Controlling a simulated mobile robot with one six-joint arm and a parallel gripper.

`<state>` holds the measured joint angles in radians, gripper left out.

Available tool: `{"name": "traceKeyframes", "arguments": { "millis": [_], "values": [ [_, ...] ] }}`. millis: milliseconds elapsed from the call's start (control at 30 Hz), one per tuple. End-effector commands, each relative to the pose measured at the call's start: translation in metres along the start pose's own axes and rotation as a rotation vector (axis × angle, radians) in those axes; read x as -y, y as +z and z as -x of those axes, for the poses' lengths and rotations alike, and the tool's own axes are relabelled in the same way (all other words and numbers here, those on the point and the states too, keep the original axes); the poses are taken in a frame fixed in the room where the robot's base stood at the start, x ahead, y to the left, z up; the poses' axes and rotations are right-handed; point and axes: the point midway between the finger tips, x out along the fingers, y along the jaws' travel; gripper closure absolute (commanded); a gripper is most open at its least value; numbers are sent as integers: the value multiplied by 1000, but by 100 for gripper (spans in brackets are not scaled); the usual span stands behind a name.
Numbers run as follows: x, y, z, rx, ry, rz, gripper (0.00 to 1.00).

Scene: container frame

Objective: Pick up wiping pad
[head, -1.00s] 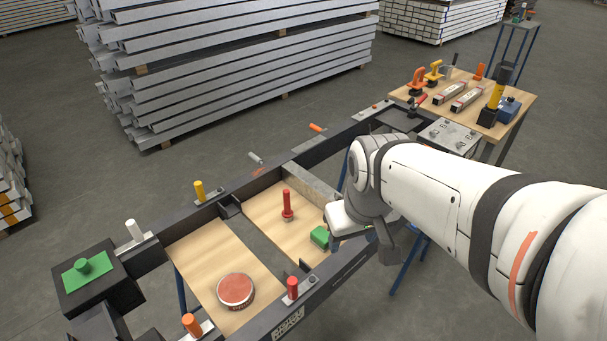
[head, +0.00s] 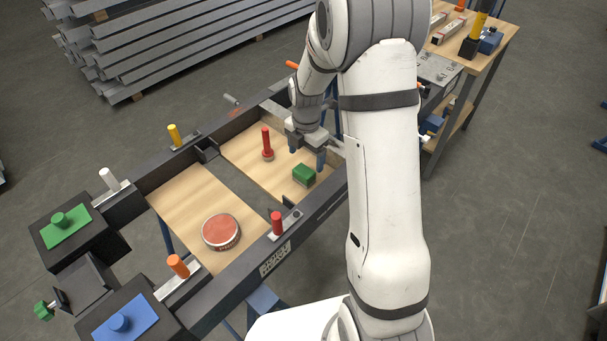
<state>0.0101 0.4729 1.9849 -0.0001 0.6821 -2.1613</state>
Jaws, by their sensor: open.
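A small green block (head: 304,175), which looks like the wiping pad, lies on the right wooden board (head: 250,145) inside the black frame. My gripper (head: 306,160) points down just behind and above the block. Its two fingers are apart with nothing between them. I cannot tell exactly how high the fingertips are above the board. The block's top and near side show clearly.
A red-handled upright tool (head: 267,145) stands just left of my gripper. A round red tin (head: 221,231) sits on the left board (head: 175,200). A red peg (head: 276,224) stands on the frame's near rail (head: 300,232). An open gap separates the boards.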

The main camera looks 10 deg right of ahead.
Motion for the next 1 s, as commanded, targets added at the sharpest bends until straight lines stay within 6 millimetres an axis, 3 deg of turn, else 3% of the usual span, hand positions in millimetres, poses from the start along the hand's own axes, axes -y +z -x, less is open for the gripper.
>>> {"name": "traceKeyframes", "arguments": {
  "millis": [533,833,1000],
  "values": [
    [-3,-4,-70,-2,-3,4,18],
    [-3,-3,-75,-1,-2,3,18],
    [-3,-3,-75,-1,-2,3,31]
  ]
}}
